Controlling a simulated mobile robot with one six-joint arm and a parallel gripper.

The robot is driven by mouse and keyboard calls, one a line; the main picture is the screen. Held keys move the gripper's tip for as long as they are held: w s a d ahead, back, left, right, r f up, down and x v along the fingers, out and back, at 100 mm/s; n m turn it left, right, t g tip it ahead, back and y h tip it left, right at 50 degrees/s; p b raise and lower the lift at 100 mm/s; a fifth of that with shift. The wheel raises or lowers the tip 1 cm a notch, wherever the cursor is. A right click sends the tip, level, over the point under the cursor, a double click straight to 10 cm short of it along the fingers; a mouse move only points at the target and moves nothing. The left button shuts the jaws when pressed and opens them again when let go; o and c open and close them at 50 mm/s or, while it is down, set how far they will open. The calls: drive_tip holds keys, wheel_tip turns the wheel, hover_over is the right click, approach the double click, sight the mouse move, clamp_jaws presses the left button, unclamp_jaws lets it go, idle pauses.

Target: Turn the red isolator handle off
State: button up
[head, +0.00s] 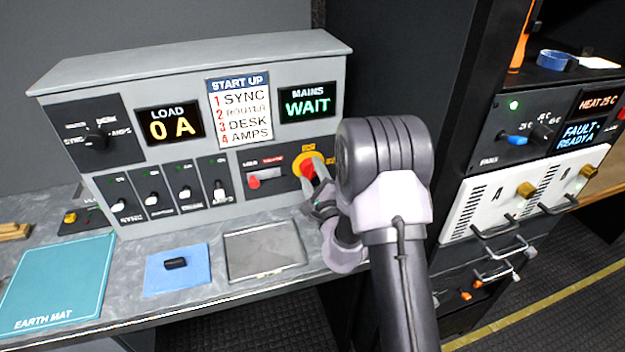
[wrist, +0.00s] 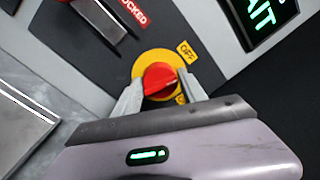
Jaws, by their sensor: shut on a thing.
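The red isolator handle (wrist: 158,78) sits on a round yellow plate (wrist: 141,64) on the grey panel. A yellow OFF label (wrist: 187,52) is at its upper right in the wrist view. A second yellow label, lower right, is partly hidden by a finger. In the head view the handle (head: 308,166) shows under the MAINS display, partly covered by my arm. My gripper (wrist: 158,88) has one finger on each side of the handle and is shut on it. In the wrist view the handle's grip lies tilted, neither clearly on one label nor the other.
The MAINS display (head: 307,101) reads WAIT and the LOAD display (head: 172,123) reads 0 A. A small red lockout lever (head: 262,177) is close left of the handle. A grey tray (head: 264,252) lies on the bench below. A dark rack stands right of my arm.

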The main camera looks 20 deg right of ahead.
drive_tip(key=shift+n+b, duration=1)
drive_tip(key=shift+n, duration=1)
drive_tip(key=o, duration=1.3)
drive_tip(key=shift+w+f, duration=0.1)
